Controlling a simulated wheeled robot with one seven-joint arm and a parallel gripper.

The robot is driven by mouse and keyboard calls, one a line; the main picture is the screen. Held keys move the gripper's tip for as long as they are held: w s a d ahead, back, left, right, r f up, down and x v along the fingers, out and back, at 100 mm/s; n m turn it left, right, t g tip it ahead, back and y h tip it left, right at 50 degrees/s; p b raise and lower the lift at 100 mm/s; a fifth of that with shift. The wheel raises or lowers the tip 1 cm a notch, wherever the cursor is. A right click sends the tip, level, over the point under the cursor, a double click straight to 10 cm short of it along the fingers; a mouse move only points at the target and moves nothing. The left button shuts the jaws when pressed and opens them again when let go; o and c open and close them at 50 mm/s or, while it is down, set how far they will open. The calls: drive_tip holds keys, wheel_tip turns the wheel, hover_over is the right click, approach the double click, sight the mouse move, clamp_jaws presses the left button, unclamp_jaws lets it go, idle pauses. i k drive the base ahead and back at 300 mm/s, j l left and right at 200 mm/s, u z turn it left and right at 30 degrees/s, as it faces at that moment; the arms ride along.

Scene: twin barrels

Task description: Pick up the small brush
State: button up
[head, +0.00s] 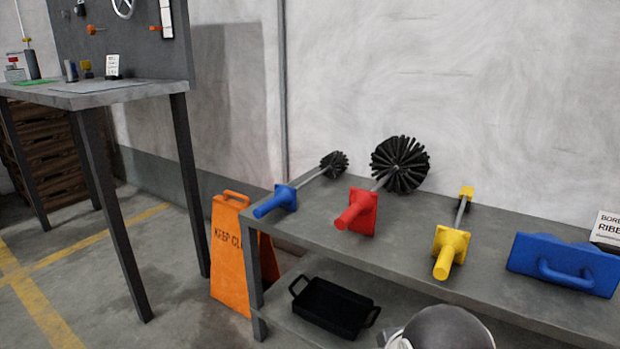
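The small brush (283,197) lies on the grey shelf table near its left end. It has a blue handle with a square guard pointing to the front left, a thin grey shaft, and a small round black bristle head toward the wall. A larger brush (357,209) with a red handle and a big black bristle head lies just right of it. My gripper is not in view.
The grey table (485,275) also bears a yellow-handled tool (451,245), a blue block with a handle (563,263) and a sign (607,229). A black tray (334,306) sits on the lower shelf. An orange floor sign (232,258) stands by the table's left end.

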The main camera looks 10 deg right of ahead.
sight(335, 164)
drive_tip(key=i+j, duration=0.1)
drive_tip(key=j, duration=0.25)
drive_tip(key=i+j+u, duration=0.1)
drive_tip(key=j, duration=0.3)
drive_tip(key=i+j, duration=0.15)
drive_tip(key=j, duration=0.2)
drive_tip(key=i+j+u, duration=0.15)
drive_tip(key=j, duration=0.2)
drive_tip(key=i+j, duration=0.1)
drive_tip(key=j, duration=0.3)
